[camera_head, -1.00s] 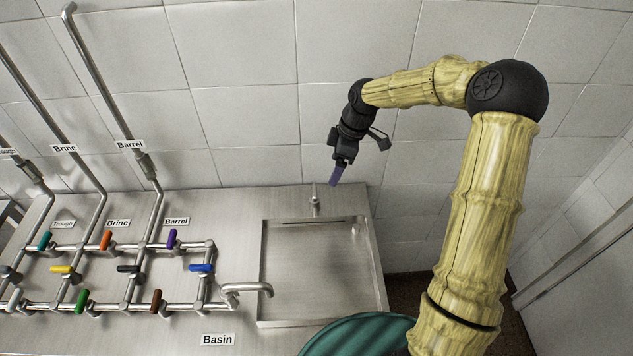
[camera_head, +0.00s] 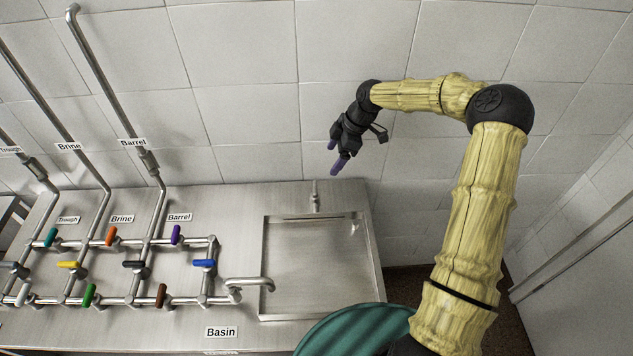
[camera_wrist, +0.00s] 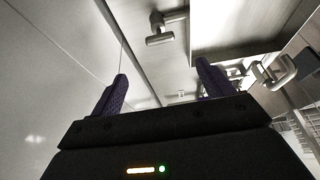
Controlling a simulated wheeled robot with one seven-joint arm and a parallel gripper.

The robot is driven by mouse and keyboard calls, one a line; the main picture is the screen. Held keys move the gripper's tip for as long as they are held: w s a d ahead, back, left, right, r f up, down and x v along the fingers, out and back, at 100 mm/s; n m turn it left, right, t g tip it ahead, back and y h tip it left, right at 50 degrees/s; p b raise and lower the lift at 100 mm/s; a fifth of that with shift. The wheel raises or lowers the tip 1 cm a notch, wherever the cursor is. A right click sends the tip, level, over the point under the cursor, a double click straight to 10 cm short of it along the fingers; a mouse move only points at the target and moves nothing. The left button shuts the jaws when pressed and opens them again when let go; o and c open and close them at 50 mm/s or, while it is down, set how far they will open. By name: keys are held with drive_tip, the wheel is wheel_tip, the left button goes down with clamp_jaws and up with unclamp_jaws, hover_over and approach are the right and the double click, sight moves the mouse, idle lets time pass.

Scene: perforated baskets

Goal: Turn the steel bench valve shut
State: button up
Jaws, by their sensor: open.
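A small steel valve (camera_head: 315,202) stands on the steel bench (camera_head: 240,203) at the back edge of the basin, close to the tiled wall. In the wrist view a T-shaped steel fitting (camera_wrist: 163,38), which looks like this valve, shows beyond the fingertips. My gripper (camera_head: 336,156) is in the air above the valve and a little to its right. Its two purple fingers are apart with nothing between them. The fingers also show in the wrist view (camera_wrist: 162,80). No contact with the valve is visible.
The sunken basin (camera_head: 264,275) has a bent spout (camera_head: 255,283) at its left. Pipes with several coloured levers, such as the blue one (camera_head: 204,263), fill the left of the bench. The tiled wall (camera_head: 245,80) rises close behind. The air around my gripper is clear.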

sight(315, 186)
drive_tip(key=p+x, duration=0.4)
drive_tip(key=x, duration=0.9)
drive_tip(key=shift+a+f, duration=0.1)
drive_tip(key=shift+f, duration=0.15)
drive_tip(key=c, duration=1)
